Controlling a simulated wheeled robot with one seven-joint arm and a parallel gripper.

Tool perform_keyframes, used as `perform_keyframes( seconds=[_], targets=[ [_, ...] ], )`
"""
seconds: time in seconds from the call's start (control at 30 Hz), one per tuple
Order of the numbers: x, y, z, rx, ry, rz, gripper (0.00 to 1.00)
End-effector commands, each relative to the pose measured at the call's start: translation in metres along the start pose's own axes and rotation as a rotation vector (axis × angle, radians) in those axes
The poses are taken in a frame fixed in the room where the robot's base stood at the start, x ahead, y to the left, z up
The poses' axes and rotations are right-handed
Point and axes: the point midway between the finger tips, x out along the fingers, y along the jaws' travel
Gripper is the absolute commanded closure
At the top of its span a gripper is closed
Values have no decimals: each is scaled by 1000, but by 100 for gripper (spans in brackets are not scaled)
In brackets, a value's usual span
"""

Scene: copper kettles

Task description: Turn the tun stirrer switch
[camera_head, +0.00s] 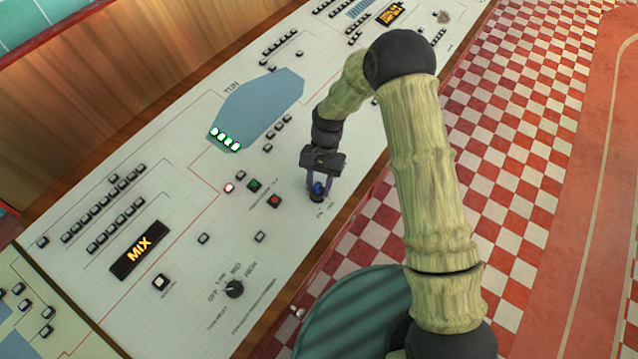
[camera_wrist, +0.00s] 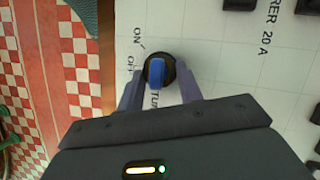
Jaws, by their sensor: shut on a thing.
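The tun stirrer switch (camera_wrist: 155,71) is a small knob with a blue handle on a dark round base. In the wrist view it has ON and OFF printed to its left, and the handle runs roughly up and down the picture. In the head view the switch (camera_head: 318,188) sits near the panel's front edge, below my gripper (camera_head: 320,184). My gripper's two purple fingers are shut on the switch, one on each side, and also show in the wrist view (camera_wrist: 160,90). The contact points are partly hidden.
The white control panel (camera_head: 190,270) carries many black buttons, a MIX display (camera_head: 139,250), a rotary dial (camera_head: 234,289), and green (camera_head: 254,185) and red (camera_head: 274,201) buttons near my gripper. A wooden edge (camera_wrist: 101,50) borders the panel. Red and white checked floor (camera_head: 515,110) lies beyond.

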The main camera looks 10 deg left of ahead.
Motion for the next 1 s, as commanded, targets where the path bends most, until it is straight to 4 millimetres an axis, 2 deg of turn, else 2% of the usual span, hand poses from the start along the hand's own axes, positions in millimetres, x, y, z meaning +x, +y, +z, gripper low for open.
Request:
perform_keyframes(
  seconds=[0.27,0.3,0.4,0.77,0.87,1.0],
  targets=[
    [0,-1,1,-5,0,1,87],
    [0,-1,1,-5,0,1,60],
    [0,-1,1,-4,0,1,42],
    [-3,-1,0,-3,1,0,42],
    [-11,-1,0,-3,2,0,42],
    [-32,-1,-1,-3,5,-2,42]
  ],
)
